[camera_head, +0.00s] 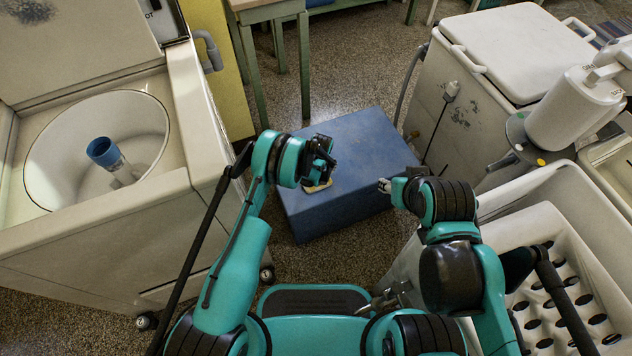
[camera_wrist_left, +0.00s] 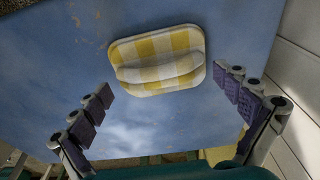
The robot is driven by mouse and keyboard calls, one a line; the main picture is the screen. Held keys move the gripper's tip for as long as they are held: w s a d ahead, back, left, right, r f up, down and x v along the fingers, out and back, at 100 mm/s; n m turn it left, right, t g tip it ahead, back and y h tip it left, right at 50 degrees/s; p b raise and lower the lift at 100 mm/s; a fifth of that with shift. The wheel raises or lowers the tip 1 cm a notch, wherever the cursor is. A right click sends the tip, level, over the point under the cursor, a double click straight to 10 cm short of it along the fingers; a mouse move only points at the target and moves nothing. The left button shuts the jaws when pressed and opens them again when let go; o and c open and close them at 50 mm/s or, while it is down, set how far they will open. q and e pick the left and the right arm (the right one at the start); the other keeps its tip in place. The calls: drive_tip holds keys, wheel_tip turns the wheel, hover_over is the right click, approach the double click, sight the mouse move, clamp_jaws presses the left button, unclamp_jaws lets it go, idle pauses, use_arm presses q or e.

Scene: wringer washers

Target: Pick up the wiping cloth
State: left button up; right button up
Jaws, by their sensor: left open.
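The wiping cloth (camera_wrist_left: 157,60) is a yellow and white checked cloth with a pale rim and a raised fold across its middle. It lies on the flat top of a blue box (camera_head: 365,140). In the head view only a small edge of the cloth (camera_head: 318,187) shows below my left gripper (camera_head: 325,165), which hides the rest. In the left wrist view my left gripper (camera_wrist_left: 167,115) is open and empty, its fingers apart on either side of the picture, with the cloth ahead of and between them. My right gripper (camera_head: 385,186) is near the box's right edge; its fingers are too small to judge.
A washer with an open tub (camera_head: 60,150) stands at left, with a blue-topped agitator inside. A closed white washer (camera_head: 520,45) stands at back right. A white perforated basket (camera_head: 560,290) is at front right. Speckled floor (camera_head: 350,55) shows behind the box.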

use_arm(q)
drive_tip(key=shift+r, duration=0.1)
drive_tip(key=c, duration=1)
drive_tip(key=shift+r+p, duration=0.35)
drive_tip(key=shift+r, duration=0.2)
drive_tip(key=r, duration=0.1)
drive_tip(key=r+p, duration=0.2)
drive_tip(key=r, duration=0.1)
drive_tip(key=shift+w+a, duration=0.3)
drive_tip(key=w+a+r+p, duration=0.3)
drive_tip(key=w+a+r, duration=0.3)
drive_tip(key=w, duration=0.2)
drive_tip(key=shift+w+a, duration=0.2)
drive_tip(key=shift+a, duration=0.2)
